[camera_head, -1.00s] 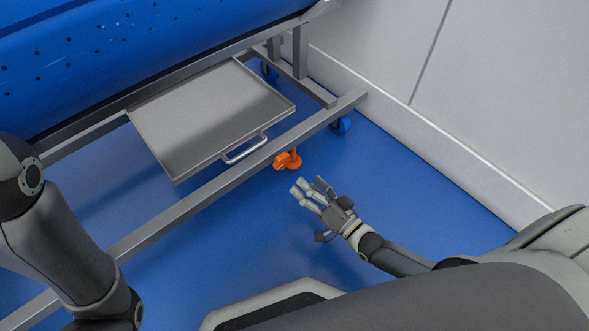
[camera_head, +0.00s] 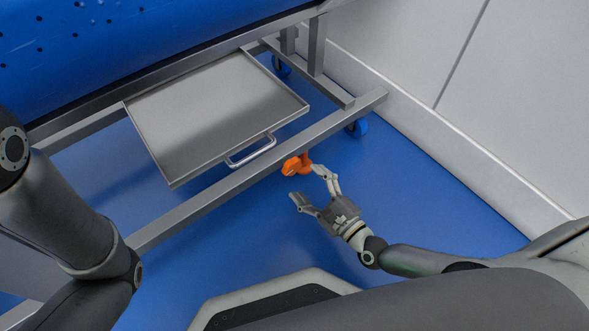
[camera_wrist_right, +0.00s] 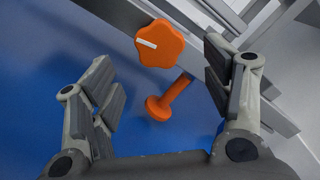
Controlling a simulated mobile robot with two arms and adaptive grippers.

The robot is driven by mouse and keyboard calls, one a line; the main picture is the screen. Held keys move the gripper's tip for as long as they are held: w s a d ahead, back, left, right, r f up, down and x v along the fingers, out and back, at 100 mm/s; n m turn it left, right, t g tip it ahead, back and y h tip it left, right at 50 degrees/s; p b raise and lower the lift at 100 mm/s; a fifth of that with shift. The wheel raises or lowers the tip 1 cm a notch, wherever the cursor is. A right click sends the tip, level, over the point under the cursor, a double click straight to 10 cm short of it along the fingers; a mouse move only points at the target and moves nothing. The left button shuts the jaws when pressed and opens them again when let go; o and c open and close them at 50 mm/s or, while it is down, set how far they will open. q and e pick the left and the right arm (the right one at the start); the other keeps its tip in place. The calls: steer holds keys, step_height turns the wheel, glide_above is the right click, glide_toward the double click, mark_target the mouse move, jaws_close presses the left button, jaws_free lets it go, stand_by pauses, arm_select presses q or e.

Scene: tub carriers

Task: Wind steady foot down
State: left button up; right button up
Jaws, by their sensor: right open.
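The orange steady foot (camera_head: 299,165) is under the front rail of the metal frame, near its right end. The right wrist view shows its lobed knob (camera_wrist_right: 160,44) with a white mark, and below it a stem with a round foot pad (camera_wrist_right: 158,108). My right gripper (camera_head: 309,184) is open and empty, just in front of the foot. In the right wrist view the fingers (camera_wrist_right: 160,85) stand wide on either side, with the knob ahead between them, apart from both. Whether the pad touches the floor is unclear. My left gripper is out of view; only its arm shows.
A grey metal tray (camera_head: 215,110) with a handle sits in the frame above the floor. The frame's front rail (camera_head: 235,180) runs beside the foot. Blue castors (camera_head: 357,128) stand near the wall (camera_head: 440,120). The blue floor (camera_head: 420,195) to the right is clear.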

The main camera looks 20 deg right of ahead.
mark_target(295, 169)
steer(key=b+x, duration=0.2)
steer(key=x, duration=0.4)
steer(key=shift+w, duration=0.2)
steer(key=c, duration=1)
steer(key=shift+p, duration=0.3)
